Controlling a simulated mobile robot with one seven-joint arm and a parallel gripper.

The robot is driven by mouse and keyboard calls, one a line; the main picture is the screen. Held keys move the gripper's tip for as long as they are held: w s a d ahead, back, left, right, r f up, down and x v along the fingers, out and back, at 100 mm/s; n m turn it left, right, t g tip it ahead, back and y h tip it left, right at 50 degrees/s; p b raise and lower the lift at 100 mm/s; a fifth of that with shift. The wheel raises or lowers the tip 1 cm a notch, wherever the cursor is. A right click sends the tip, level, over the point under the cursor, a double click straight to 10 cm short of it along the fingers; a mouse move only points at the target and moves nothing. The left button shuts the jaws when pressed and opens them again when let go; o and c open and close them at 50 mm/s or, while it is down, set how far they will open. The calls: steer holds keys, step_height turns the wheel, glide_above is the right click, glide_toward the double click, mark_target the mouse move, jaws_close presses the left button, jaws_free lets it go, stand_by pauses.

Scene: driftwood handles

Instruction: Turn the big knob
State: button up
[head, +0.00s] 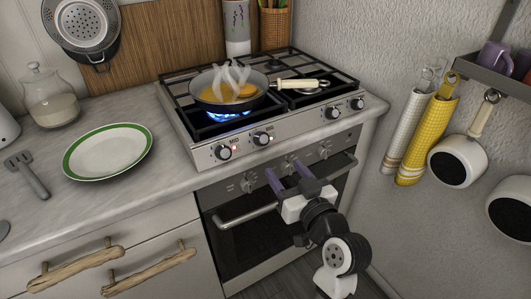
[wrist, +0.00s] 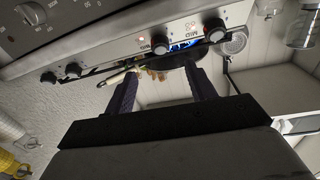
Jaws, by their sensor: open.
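My gripper (head: 285,170) is open and empty, its two dark purple fingers in front of the oven's control panel. In the wrist view my gripper (wrist: 161,73) also shows a clear gap between the fingers. The oven panel carries a left knob (head: 248,183), a middle knob close to the fingertips, partly hidden, and a right knob (head: 324,149). A large round dial (wrist: 33,13) with printed numbers shows at the wrist view's top left corner, cut by the edge. I cannot tell for certain which one is the big knob.
Several smaller black burner knobs (head: 262,139) line the hob front above. A pan (head: 226,92) with steaming food sits over a lit blue flame, its pale handle pointing right. The oven door handle (head: 247,217) runs below the panel. A wall (head: 420,215) stands at right.

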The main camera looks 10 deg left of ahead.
mark_target(265, 144)
steer(key=p+x, duration=0.2)
steer(key=x, duration=0.8)
steer(key=shift+r, duration=0.15)
steer(key=shift+w+a, duration=0.35)
steer(key=shift+w, duration=0.25)
steer(key=shift+c, duration=0.2)
steer(key=c, duration=0.9)
